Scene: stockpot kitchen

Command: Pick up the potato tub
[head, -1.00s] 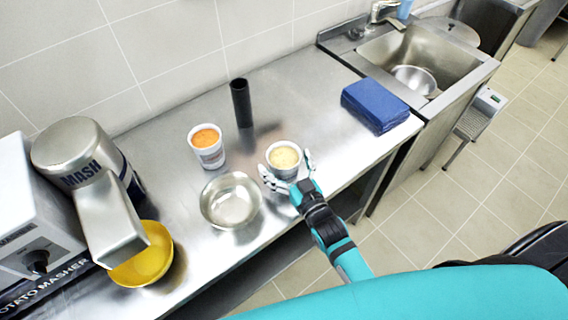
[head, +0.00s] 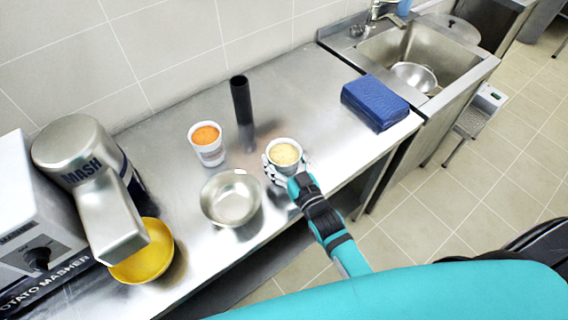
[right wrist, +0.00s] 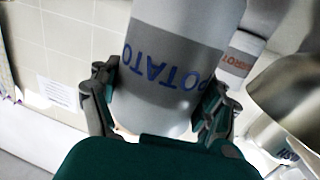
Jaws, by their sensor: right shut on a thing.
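The potato tub (head: 284,152) is a white cup with pale yellow contents, near the front edge of the steel counter. My right gripper (head: 278,172) is shut on it, with fingers around its sides. In the right wrist view the tub (right wrist: 172,62) fills the middle, its grey band reading "POTATO", between the two fingers of my right gripper (right wrist: 158,112). The tub looks upright in the head view. Whether its base touches the counter cannot be told. My left gripper is not in view.
A steel bowl (head: 231,198) stands just left of the tub. An orange-filled tub (head: 207,145), labelled "CARROT" in the right wrist view (right wrist: 238,58), and a black cylinder (head: 241,101) stand behind. A masher (head: 85,170) with a yellow bowl (head: 146,255) is left; a blue block (head: 375,102) lies right.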

